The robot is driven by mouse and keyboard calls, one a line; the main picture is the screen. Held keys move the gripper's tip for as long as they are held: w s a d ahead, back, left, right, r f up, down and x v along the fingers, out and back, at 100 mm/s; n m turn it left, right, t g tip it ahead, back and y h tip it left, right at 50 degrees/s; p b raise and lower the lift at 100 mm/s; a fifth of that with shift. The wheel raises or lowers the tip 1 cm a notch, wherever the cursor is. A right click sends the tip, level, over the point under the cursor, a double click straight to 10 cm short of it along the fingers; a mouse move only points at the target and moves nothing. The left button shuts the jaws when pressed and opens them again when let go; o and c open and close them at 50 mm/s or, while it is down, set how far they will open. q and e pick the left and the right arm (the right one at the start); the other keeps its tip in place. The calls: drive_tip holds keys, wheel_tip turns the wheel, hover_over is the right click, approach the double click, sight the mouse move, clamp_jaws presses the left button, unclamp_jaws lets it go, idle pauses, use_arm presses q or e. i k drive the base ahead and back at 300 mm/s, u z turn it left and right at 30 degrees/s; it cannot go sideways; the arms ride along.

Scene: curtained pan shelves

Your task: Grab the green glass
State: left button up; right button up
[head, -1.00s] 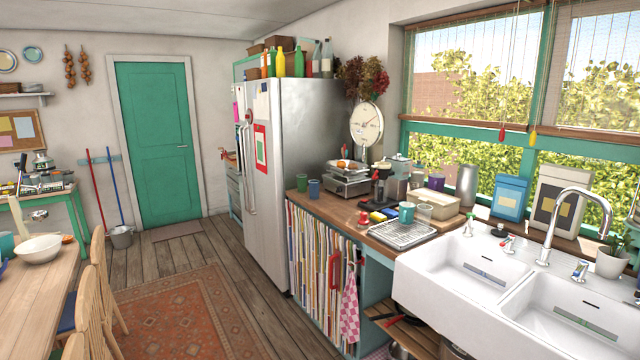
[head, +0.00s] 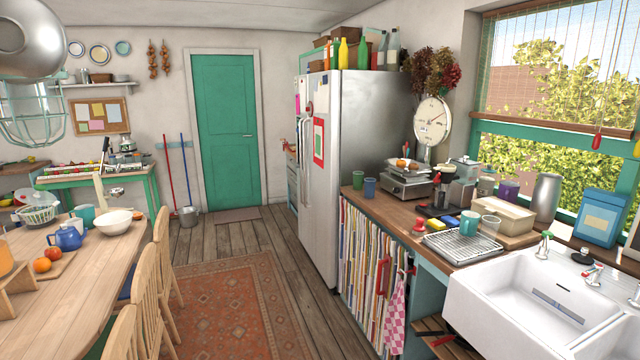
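A small green glass (head: 358,180) stands upright at the far left end of the wooden counter, close to the fridge. A blue glass (head: 369,187) stands just to its right and nearer to me. A teal mug (head: 469,223) and a clear glass (head: 489,227) stand further right, by the drying rack. Neither of my grippers shows in the head view.
The fridge (head: 350,150) rises behind the counter (head: 400,209). The white sink (head: 535,290) is at the right. A dining table (head: 75,270) with chairs (head: 150,290) fills the left. The rug (head: 225,315) and wooden floor between them are clear.

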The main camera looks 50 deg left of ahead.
sight(358, 176)
drive_tip(key=u, duration=1.45)
drive_tip(key=i, duration=3.7)
drive_tip(key=z, duration=0.6)
